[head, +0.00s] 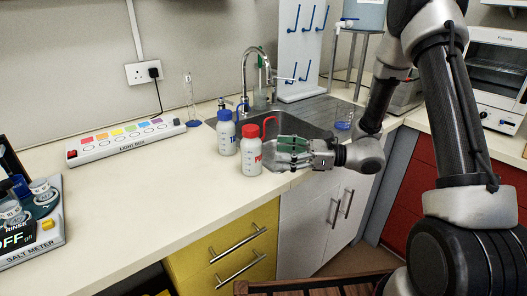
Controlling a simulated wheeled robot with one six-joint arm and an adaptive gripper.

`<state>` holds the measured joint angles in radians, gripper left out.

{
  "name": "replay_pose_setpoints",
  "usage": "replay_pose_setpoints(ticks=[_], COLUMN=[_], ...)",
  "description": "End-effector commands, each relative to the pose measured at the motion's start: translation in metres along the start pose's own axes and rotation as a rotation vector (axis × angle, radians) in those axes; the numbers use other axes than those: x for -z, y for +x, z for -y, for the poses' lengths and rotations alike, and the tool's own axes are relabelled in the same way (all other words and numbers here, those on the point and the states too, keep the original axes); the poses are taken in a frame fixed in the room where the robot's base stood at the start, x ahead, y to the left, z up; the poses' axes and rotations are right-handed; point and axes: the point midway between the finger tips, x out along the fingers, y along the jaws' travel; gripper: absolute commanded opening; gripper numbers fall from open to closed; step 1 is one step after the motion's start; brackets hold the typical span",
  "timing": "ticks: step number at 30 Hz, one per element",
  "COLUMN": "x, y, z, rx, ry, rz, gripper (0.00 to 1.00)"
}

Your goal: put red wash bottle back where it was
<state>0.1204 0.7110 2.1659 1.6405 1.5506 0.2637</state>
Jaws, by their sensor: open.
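The red wash bottle (251,155) is white with red lettering and a red cap and spout. It stands upright on the cream countertop (150,215) near the front edge, left of the sink. My gripper (278,158) is open, just right of the bottle. Its fingers point left toward the bottle; whether they touch it or reach around it I cannot tell.
A blue-capped wash bottle (226,135) stands close behind and left of the red one. The sink (285,126) with its tap (246,70) lies behind my gripper.

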Motion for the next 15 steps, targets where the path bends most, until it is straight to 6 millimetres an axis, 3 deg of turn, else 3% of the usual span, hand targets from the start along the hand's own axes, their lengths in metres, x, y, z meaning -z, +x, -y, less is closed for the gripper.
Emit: replay_pose_setpoints(ticks=[6, 15], x=[0.0, -0.006], y=[-0.029, -0.034], z=[0.0, -0.007], rx=[0.001, -0.028], ry=[0.0, -0.027], rz=[-0.001, -0.018], gripper=[0.74, 0.74])
